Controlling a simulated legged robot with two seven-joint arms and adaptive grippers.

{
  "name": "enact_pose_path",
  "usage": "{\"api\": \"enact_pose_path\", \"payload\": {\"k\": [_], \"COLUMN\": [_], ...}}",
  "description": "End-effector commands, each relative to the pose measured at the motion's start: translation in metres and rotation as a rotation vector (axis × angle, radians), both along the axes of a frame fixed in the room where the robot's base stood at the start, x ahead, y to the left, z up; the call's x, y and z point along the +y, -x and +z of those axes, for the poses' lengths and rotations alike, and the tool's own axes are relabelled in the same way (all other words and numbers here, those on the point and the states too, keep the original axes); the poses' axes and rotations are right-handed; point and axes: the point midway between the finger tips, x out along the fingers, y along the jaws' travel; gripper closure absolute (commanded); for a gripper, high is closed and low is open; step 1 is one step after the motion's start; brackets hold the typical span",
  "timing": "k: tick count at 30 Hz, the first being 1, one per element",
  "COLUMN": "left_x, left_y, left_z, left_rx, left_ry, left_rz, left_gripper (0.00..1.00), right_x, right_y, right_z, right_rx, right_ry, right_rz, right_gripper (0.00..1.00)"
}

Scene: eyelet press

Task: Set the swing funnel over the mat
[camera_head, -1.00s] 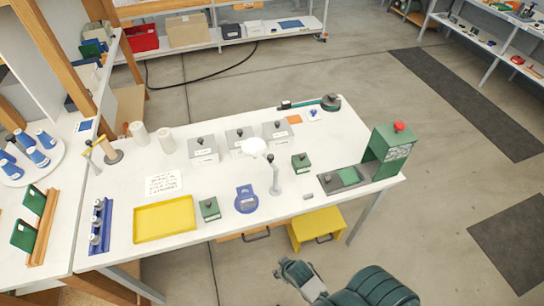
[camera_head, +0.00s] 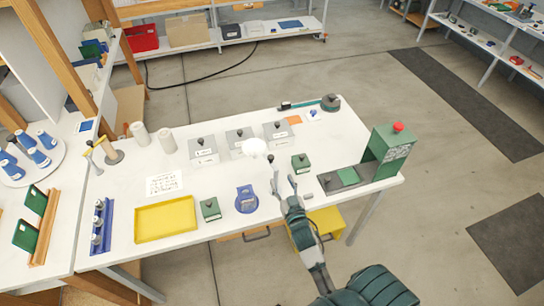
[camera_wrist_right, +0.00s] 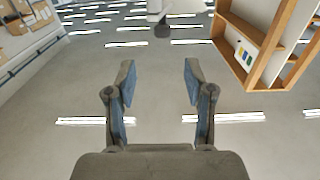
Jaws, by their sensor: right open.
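The swing funnel, as far as I can tell, is the white rounded piece (camera_head: 254,146) near the table's middle, beside a slim grey post. The mat seems to be the green pad (camera_head: 348,176) on the grey base of the green press, to the right. My right gripper (camera_head: 283,184) is open and empty at the post; its fingers partly cover the post, and I cannot tell if they touch. In the right wrist view the open fingers (camera_wrist_right: 159,85) have nothing between them; a pale piece with a dark tip (camera_wrist_right: 162,30) shows beyond them. My left gripper is not in view.
The green press (camera_head: 389,150) with a red knob stands at the table's right end. A small green block (camera_head: 301,163), a blue round holder (camera_head: 246,201) and a yellow tray (camera_head: 165,219) are nearby. Grey knobbed blocks (camera_head: 240,140) stand behind the funnel.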

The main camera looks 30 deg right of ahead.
Motion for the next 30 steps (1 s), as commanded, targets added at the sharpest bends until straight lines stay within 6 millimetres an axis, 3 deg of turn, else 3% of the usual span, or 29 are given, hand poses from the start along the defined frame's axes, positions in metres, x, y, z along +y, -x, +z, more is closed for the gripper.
{"api": "enact_pose_path", "payload": {"k": [9, 15, 21, 29, 30], "left_x": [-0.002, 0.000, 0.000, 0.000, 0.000], "left_y": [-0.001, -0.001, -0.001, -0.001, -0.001], "left_z": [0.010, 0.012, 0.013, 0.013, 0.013], "left_rx": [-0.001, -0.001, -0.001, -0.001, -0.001], "left_ry": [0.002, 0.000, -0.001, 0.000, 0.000], "left_rz": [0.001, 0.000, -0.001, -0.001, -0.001], "left_gripper": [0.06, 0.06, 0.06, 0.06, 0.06], "right_x": [-0.018, -0.026, -0.029, -0.029, -0.029], "right_y": [-0.075, -0.108, -0.121, -0.122, -0.122], "right_z": [0.002, 0.001, 0.000, 0.000, 0.000], "right_rx": [-0.001, 0.002, 0.002, 0.002, 0.002], "right_ry": [0.000, 0.000, 0.000, -0.001, -0.001], "right_rz": [0.001, 0.000, 0.000, 0.001, 0.001], "right_gripper": [0.47, 0.47, 0.47, 0.47, 0.54]}}
